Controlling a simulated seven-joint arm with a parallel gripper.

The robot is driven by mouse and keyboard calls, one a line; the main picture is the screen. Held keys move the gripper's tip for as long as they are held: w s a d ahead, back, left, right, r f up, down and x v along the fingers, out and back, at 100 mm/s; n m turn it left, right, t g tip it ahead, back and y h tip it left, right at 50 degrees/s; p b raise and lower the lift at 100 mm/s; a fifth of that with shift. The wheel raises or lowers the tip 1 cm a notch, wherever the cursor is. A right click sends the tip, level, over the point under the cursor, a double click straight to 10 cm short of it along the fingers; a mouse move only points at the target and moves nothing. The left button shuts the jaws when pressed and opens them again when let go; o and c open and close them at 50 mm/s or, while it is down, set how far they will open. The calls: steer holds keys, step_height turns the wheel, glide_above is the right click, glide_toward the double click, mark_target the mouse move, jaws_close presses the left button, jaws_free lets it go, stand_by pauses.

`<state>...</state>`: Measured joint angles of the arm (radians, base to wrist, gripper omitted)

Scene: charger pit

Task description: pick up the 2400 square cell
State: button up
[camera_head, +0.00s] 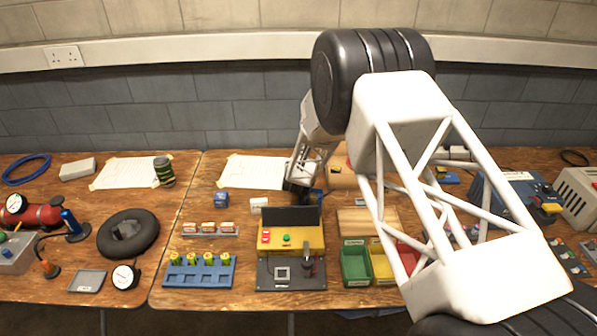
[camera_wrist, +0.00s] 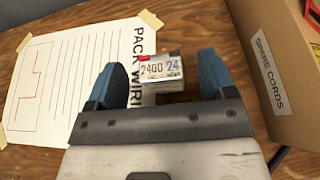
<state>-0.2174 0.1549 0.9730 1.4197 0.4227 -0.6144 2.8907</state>
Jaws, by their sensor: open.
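The 2400 square cell (camera_wrist: 161,70) is a small pale block with a printed label reading 2400 and 24 and a red mark on one corner. In the wrist view it lies at the edge of the paper sheet, between and ahead of my gripper's (camera_wrist: 162,72) two blue fingers, with gaps on both sides. The fingers are spread and hold nothing. In the head view my gripper (camera_head: 296,190) is low over the bench behind the yellow tester (camera_head: 292,240); I cannot make out the cell there.
A cardboard box labelled SPARE CORDS (camera_wrist: 268,75) stands close to the right finger. The wiring sheet (camera_wrist: 60,80) is taped flat at left.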

stand_by(0.3)
steer(key=c, duration=1.1)
steer(key=shift+r, duration=0.15)
steer(key=shift+r, duration=4.9)
